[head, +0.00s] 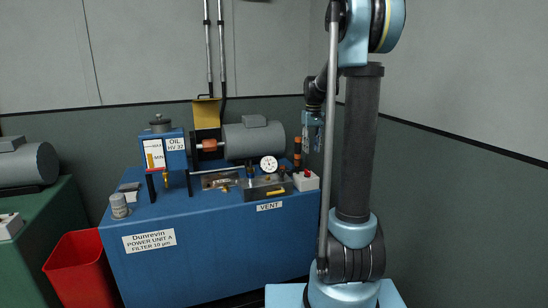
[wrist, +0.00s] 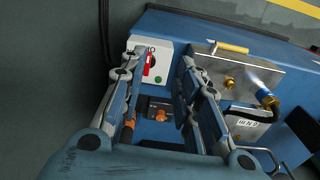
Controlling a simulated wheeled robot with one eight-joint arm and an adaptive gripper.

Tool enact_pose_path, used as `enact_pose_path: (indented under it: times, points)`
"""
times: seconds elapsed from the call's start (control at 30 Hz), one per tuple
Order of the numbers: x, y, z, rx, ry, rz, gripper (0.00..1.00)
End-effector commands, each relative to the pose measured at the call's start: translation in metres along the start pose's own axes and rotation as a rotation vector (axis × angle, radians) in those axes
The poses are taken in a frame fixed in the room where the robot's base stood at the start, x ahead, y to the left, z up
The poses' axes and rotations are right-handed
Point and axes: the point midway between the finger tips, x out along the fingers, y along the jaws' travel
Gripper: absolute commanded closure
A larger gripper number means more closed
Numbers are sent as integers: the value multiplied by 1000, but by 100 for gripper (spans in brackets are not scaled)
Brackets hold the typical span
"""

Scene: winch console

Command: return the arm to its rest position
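My gripper (head: 313,140) hangs from the bent arm in the head view, fingers down, above the right end of the blue power unit. In the wrist view my gripper (wrist: 157,68) has its two fingers spread apart with nothing between the tips. A white switch box (head: 306,181) with a red lever sits on the unit below the gripper. The same white switch box (wrist: 152,62) shows in the gap between the fingers in the wrist view, with a green button beside the red lever. I cannot tell the exact height between fingertips and box.
The blue power unit (head: 200,245) carries a motor (head: 254,139), a pressure gauge (head: 268,164), an oil tank (head: 165,153) and a grey can (head: 119,206). A red bin (head: 80,270) stands left of it. A wall (head: 450,175) rises on the right.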

Motion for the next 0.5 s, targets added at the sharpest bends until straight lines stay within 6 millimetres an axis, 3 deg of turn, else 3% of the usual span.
enact_pose_path:
  times: [0.2,0.5]
  points:
    - [-10,-17,61,33,22,6,70]
    - [-9,-38,140,79,54,13,70]
